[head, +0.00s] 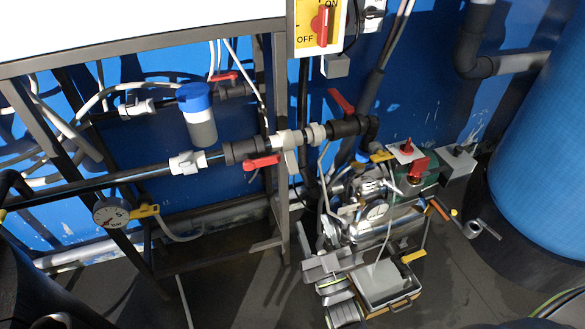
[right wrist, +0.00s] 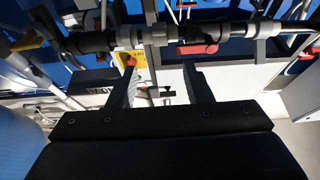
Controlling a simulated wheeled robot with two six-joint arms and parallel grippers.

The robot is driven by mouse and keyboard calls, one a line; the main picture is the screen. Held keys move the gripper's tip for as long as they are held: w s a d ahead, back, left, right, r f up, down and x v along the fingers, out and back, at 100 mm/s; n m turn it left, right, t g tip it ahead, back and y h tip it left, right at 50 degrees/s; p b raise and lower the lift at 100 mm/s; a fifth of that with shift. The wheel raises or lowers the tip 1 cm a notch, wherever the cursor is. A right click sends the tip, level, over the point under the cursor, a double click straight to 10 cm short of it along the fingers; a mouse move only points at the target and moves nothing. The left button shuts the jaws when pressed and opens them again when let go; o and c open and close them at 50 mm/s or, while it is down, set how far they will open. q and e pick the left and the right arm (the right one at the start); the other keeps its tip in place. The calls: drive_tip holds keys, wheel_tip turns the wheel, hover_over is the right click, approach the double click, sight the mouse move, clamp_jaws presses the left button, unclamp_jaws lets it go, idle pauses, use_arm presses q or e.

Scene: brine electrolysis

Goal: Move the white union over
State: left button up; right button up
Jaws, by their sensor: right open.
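White union-like fittings sit on the dark pipe run in the head view. One (head: 187,162) is left of the black valve (head: 243,151) with a red handle. Others (head: 316,133) are between that valve and a second black valve (head: 348,127). I cannot tell which is the task's union. In the right wrist view the run crosses the top upside down, with a pale ringed fitting (right wrist: 130,38) ahead of my right gripper (right wrist: 160,70). The gripper is open and empty, its fingers apart from the pipe. I cannot make it out in the head view. My left gripper is not seen.
A yellow switch box (head: 307,30) hangs above the pipe. A dark upright frame post (head: 281,195) stands behind it. A blue tank (head: 540,150) fills the right. Floor is clear around the toolbox's right.

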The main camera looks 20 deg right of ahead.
sight(294, 169)
drive_tip(key=x, duration=1.6)
drive_tip(key=shift+w+f, duration=0.1)
drive_tip(key=shift+w, duration=0.05)
clamp_jaws()
